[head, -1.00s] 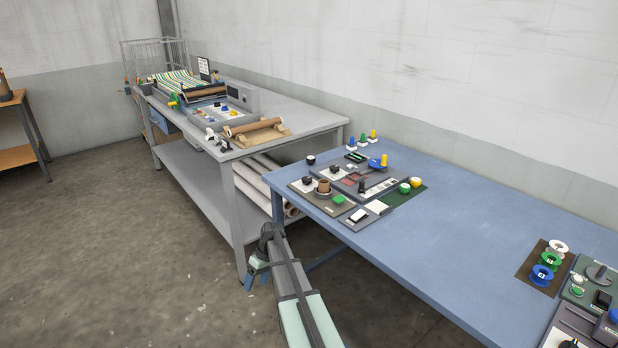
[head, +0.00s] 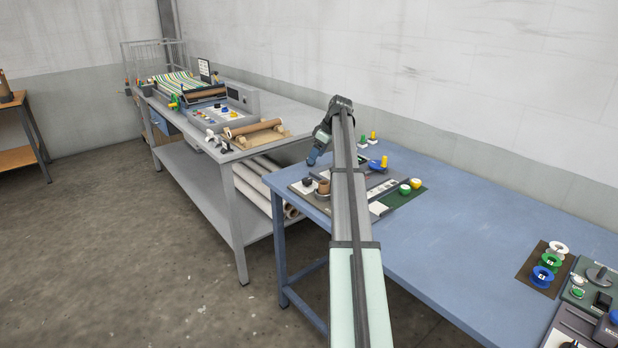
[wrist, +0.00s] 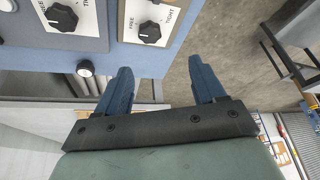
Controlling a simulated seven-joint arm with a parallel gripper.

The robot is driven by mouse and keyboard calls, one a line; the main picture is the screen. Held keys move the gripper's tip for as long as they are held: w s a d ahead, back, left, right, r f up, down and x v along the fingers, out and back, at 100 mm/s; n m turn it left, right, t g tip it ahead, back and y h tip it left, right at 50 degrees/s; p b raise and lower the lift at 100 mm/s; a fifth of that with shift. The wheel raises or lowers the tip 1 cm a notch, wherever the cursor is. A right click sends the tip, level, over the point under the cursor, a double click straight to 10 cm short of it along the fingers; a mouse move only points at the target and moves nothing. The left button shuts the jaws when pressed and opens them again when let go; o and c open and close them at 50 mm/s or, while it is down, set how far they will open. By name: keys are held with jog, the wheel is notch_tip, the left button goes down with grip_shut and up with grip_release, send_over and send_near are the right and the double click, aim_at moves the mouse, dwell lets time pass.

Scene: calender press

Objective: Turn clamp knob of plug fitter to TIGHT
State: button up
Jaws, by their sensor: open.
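In the wrist view a black knob (wrist: 150,32) sits on a white label reading FREE and TIGHT, on a beige plate. A second black knob (wrist: 62,17) with a similar label is on a blue-grey plate to its left. Which belongs to the plug fitter cannot be told, and neither pointer reads clearly. My gripper (wrist: 160,66) is open and empty, its blue fingers apart from both knobs. In the head view my gripper (head: 313,160) hangs above the left end of the blue table, near a black knob (head: 308,181). My arm hides part of the fixtures.
The blue table (head: 470,215) is clear in its middle. A brown cylinder (head: 323,188) stands by the black knob. Spools (head: 547,264) stand far right. A grey bench (head: 285,110) with a press is behind left.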

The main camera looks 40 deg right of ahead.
aim_at(307, 179)
jog(key=x, duration=0.4)
jog(key=d+x, duration=0.1)
jog(key=x, duration=0.6)
jog(key=shift+w+d+f, duration=0.25)
jog(key=shift+d+f, duration=0.05)
jog(key=shift+f, duration=0.25)
jog(key=shift+c, duration=0.5)
jog(key=c, duration=1)
jog(key=shift+o, duration=0.2)
